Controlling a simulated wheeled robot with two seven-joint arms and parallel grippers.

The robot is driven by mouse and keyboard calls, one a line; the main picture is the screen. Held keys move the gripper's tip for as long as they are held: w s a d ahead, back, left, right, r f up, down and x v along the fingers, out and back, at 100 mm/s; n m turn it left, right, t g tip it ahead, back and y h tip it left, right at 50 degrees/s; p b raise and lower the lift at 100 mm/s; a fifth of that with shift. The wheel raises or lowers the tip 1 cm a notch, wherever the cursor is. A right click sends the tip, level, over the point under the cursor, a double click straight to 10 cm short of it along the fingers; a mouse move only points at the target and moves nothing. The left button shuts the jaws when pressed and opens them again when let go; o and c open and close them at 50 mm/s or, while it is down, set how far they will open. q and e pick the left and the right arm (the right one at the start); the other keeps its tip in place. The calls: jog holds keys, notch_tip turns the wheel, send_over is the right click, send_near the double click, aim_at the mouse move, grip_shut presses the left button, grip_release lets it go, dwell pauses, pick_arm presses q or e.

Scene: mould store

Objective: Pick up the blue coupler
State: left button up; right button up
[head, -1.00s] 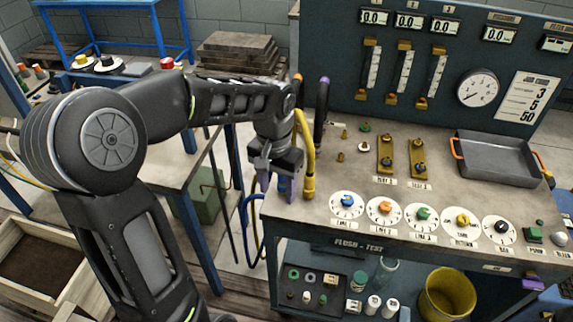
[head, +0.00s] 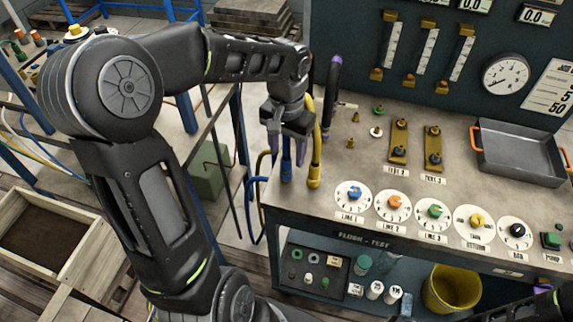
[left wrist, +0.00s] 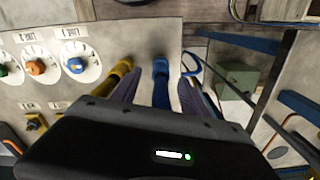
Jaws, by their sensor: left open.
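The blue coupler (head: 287,171) stands at the left end of the bench, on the end of a blue hose. It also shows in the left wrist view (left wrist: 160,69). My left gripper (head: 287,153) is open, with its purple fingers on either side of the blue coupler's hose. In the left wrist view the blue hose runs between the two fingers (left wrist: 160,92). I cannot tell whether either finger touches it. A purple fingertip of my right gripper (head: 543,288) shows at the lower right edge; its jaws are not clear.
A yellow coupler (head: 313,180) stands close to the right of the left gripper; a black hose with a purple band (head: 334,85) is behind. Dials (head: 353,196), brass fittings (head: 398,152) and a grey tray (head: 520,155) occupy the bench (head: 315,212). A yellow bucket (head: 452,290) stands below.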

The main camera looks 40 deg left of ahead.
aim_at(287, 168)
pick_arm(q)
jog(key=shift+f, duration=0.55)
jog(key=shift+f+p, duration=0.6)
jog(key=shift+f, duration=2)
jog(key=shift+c, duration=0.3)
grip_shut()
